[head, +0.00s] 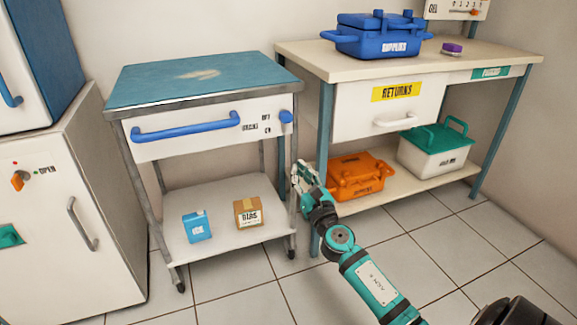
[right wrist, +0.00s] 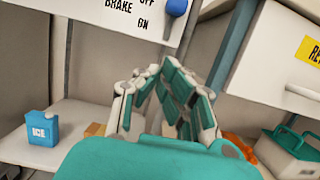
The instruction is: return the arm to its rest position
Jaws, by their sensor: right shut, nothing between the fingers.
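My right arm reaches in from the lower right of the head view. Its gripper (head: 304,176) is shut and empty, held in the air at the right front leg of the cart (head: 232,107). The right wrist view shows the same gripper (right wrist: 165,72) with its fingertips together, below the cart's brake panel. The blue brake knob (head: 286,117) is just above and left of the gripper in the head view; it also shows in the right wrist view (right wrist: 176,7). My left gripper does not show.
The cart's lower shelf holds a blue ICE box (head: 197,227) and a brown box (head: 249,213). On the right, a bench (head: 480,62) has a RETURNS drawer (head: 390,108), with an orange case (head: 357,177) and a green-lidded box (head: 434,152) below. The tiled floor in front is clear.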

